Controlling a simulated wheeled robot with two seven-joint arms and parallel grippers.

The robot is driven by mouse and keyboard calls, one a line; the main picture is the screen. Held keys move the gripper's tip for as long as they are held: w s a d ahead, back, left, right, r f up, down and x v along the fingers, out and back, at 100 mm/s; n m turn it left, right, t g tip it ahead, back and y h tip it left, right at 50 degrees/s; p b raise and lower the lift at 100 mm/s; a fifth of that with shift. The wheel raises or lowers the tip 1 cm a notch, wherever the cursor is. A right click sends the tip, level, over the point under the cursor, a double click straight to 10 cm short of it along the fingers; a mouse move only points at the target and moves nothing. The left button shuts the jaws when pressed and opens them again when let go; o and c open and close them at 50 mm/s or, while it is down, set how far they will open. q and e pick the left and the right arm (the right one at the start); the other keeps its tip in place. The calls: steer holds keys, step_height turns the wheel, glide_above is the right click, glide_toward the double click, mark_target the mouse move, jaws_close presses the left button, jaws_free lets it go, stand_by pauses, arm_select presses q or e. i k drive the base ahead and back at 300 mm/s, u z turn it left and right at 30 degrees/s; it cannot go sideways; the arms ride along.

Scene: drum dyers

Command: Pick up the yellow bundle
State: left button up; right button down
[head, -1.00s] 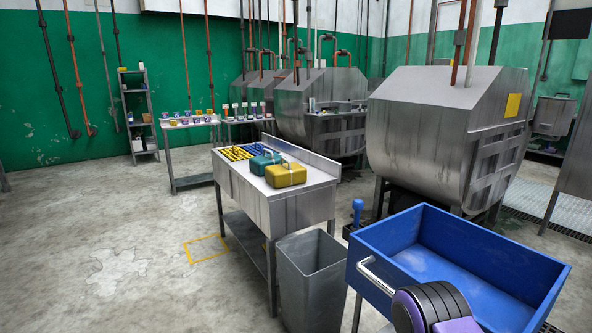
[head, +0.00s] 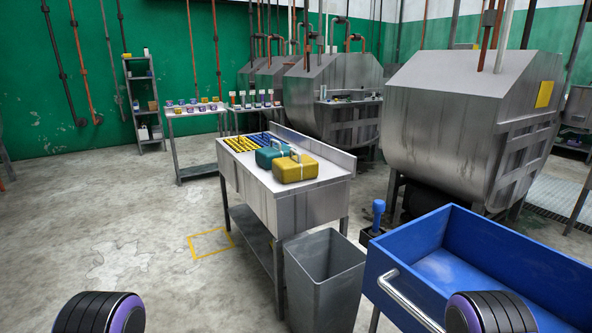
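The yellow bundle (head: 295,168) lies on the near end of the grey metal table (head: 312,199), with a light band around it and a handle-like loop on top. A teal bundle (head: 271,153) lies right beside it, on its far left side. Both of my arms show only as dark, ringed parts at the bottom edge, one at the lower left and one at the lower right in front of the blue cart. Neither gripper's fingers are in view. Both arm parts are well short of the yellow bundle, and nothing holds it.
A grey bin (head: 326,279) stands at the table's near right end. A blue cart (head: 470,262) with a metal handle fills the lower right. Yellow and blue rods (head: 250,142) lie on the table's far end. The floor left of the table is clear, with a yellow outlined square (head: 211,243).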

mark_target(298, 168)
steer(key=u, duration=0.55)
steer(key=k, duration=1.25)
steer(key=u, duration=0.75)
steer(key=i, duration=3.5)
steer(key=z, duration=0.65)
steer(key=i, duration=1.1)
steer(key=z, duration=1.7)
steer(key=i, duration=0.95)
steer(key=z, duration=0.85)
